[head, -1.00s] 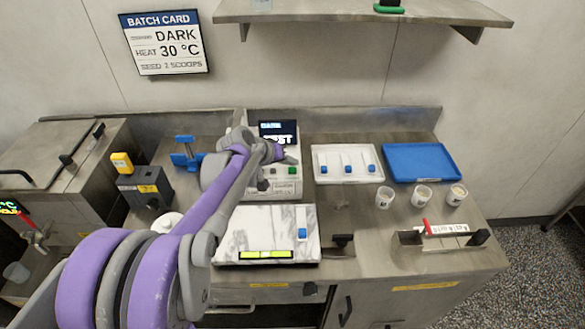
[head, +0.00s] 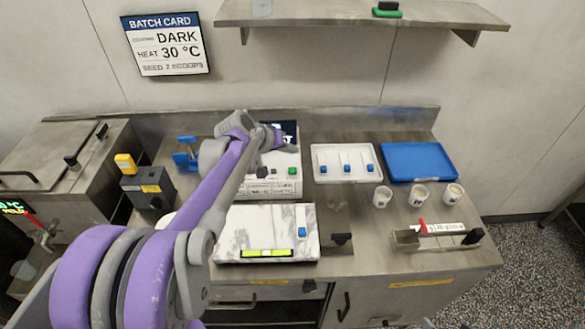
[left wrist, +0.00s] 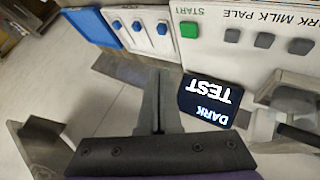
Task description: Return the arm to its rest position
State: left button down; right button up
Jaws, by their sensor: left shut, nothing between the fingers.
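My left arm reaches in from the lower left of the head view. Its left gripper (head: 280,141) is in front of the control box (head: 270,187) with the dark screen and partly covers that screen. In the left wrist view the left gripper (left wrist: 159,100) has its fingers together, with nothing between them. Beside the fingers there, the screen (left wrist: 208,100) reads DARK TEST, and the green START button (left wrist: 188,30) shows on the box. My right gripper is not in view.
A marble slab (head: 235,225) with a level lies in front of the box. A white tray (head: 320,150), a blue tray (head: 392,174) and cups (head: 419,196) stand to the right. A shelf (head: 350,14) juts from the wall above. A dark device (head: 148,187) stands left.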

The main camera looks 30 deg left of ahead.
pick_arm(q)
jog(key=shift+s, duration=0.15)
dwell(0.4)
jog(key=s+d+f+m+g+y, duration=0.1)
jog(key=s+d+f+m, duration=0.1)
jog(key=s+d, duration=0.3)
jog(key=s+d+f+m, duration=0.1)
jog(key=s+d, duration=0.4)
jog(key=s, duration=0.6)
jog(key=s+d+f+m+g+y, duration=0.1)
jog(key=s+d+f, duration=0.3)
jog(key=s, duration=0.4)
jog(key=shift+s+d+m+g+y, duration=0.2)
jog(key=shift+d+m+g+y, duration=0.1)
jog(key=shift+d+m, duration=0.4)
jog(key=shift+a+f, duration=0.1)
jog(key=shift+a, duration=0.05)
dwell(1.7)
